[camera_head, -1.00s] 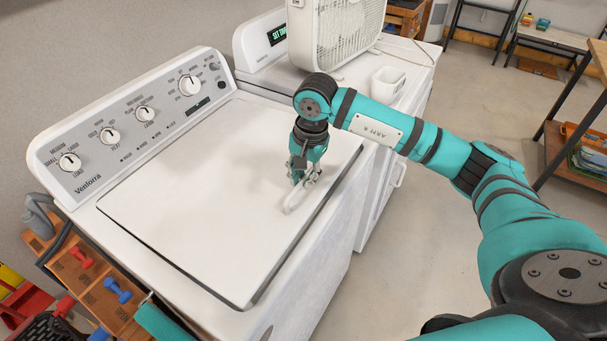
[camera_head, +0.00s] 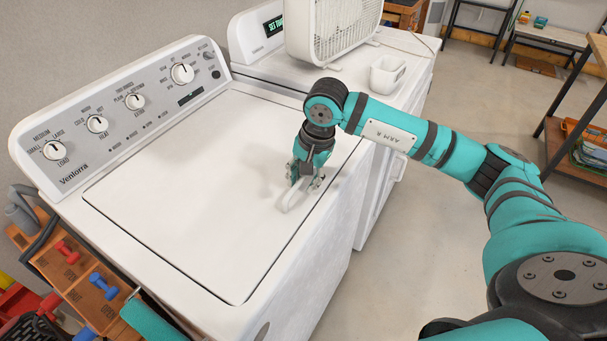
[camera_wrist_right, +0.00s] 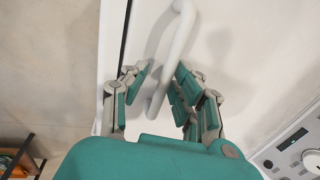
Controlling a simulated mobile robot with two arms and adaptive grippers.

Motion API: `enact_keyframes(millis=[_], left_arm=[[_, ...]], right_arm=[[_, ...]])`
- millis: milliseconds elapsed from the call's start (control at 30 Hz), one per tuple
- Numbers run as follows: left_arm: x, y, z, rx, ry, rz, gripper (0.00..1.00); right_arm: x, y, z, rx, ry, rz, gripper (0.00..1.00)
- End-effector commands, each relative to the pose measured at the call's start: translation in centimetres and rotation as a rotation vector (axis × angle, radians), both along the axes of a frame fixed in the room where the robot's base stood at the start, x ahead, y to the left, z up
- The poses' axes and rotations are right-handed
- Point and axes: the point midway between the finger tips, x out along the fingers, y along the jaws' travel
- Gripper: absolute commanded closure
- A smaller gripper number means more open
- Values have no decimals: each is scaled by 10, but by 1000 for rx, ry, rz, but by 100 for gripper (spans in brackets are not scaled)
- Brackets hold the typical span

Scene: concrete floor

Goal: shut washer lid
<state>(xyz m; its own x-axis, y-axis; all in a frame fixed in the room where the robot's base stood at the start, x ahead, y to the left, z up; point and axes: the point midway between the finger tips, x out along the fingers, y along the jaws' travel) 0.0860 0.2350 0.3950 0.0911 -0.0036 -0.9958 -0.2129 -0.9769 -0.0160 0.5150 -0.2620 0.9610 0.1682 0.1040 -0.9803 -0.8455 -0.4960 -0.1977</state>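The white washer (camera_head: 300,290) stands at the left with its control panel at the back. Its lid (camera_head: 190,190) lies down, looking flush with the washer top, with only a thin dark seam around it. A white bar handle (camera_head: 288,199) sits near the lid's right edge; the handle also shows in the right wrist view (camera_wrist_right: 172,55). My right gripper (camera_head: 300,185) points down over the handle. In the wrist view its fingers (camera_wrist_right: 160,88) are apart, one set on each side of the handle, with gaps visible. My left gripper is not in view.
A second white machine (camera_head: 395,105) stands right beside the washer, carrying a box fan (camera_head: 335,30) and a white cup (camera_head: 387,76). Concrete floor (camera_head: 420,240) is free at the right.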

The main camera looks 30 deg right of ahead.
Motion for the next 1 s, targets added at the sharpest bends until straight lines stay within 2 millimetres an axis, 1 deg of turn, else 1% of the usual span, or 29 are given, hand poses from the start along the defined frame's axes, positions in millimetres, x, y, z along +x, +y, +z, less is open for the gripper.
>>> enact_keyframes(millis=[267, 367, 467, 800, 900, 1000], left_arm=[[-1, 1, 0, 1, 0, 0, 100], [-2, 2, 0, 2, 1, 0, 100], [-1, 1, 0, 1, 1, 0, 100], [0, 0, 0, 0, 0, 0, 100], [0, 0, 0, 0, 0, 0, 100], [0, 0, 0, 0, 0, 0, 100]], right_arm=[[2, 0, 4, 2, -9, -2, 65], [2, -1, 9, 2, -12, -2, 65], [1, -2, 21, 4, -15, -2, 65], [-12, -10, 90, 2, -13, -2, 65], [-15, -12, 105, 2, -11, -2, 65], [-17, -13, 114, 2, -9, -2, 65]])
